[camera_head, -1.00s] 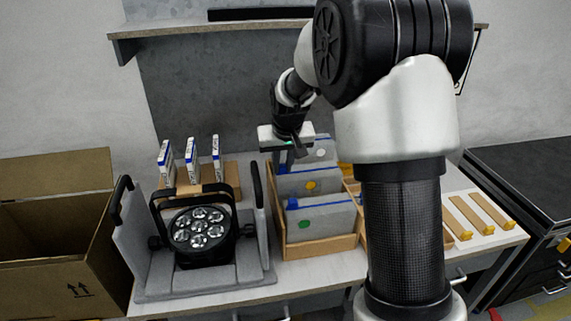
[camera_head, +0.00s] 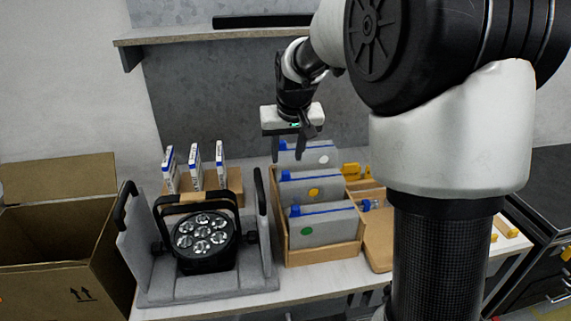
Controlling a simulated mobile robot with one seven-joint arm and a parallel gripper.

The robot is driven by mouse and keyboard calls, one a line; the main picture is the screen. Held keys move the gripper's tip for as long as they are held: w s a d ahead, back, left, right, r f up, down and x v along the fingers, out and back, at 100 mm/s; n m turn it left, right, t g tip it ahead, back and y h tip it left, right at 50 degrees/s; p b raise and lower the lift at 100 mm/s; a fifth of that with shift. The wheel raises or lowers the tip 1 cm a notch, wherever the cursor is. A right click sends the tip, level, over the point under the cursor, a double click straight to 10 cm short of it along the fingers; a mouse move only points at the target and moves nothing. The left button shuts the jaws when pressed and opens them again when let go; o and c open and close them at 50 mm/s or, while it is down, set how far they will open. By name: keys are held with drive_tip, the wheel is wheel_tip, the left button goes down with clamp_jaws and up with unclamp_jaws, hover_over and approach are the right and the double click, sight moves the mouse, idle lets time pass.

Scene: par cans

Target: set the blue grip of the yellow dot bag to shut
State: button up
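The yellow dot bag (camera_head: 322,190) is a grey bag standing in the middle of a wooden box (camera_head: 324,255), with a blue strip along its top edge. Its blue grip (camera_head: 284,176) is at the left end of that strip. The green dot bag (camera_head: 325,226) stands in front of it and the white dot bag (camera_head: 318,160) behind; both also have blue grips at the left. My gripper (camera_head: 291,152) points down near the white dot bag's left end, above and behind the yellow dot bag's grip. Its fingers are apart, with nothing seen between them.
A black par can (camera_head: 205,238) sits in a grey cradle left of the box. White-and-blue packs (camera_head: 195,167) stand in a wooden holder behind it. An open cardboard box (camera_head: 60,265) is at far left. Yellow parts (camera_head: 350,171) lie right of the bags. A shelf (camera_head: 180,38) hangs above.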

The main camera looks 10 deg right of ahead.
drive_tip(key=v, duration=0.8)
drive_tip(key=shift+r, duration=0.3)
drive_tip(key=shift+s+p, duration=0.1)
drive_tip(key=shift+p, duration=0.2)
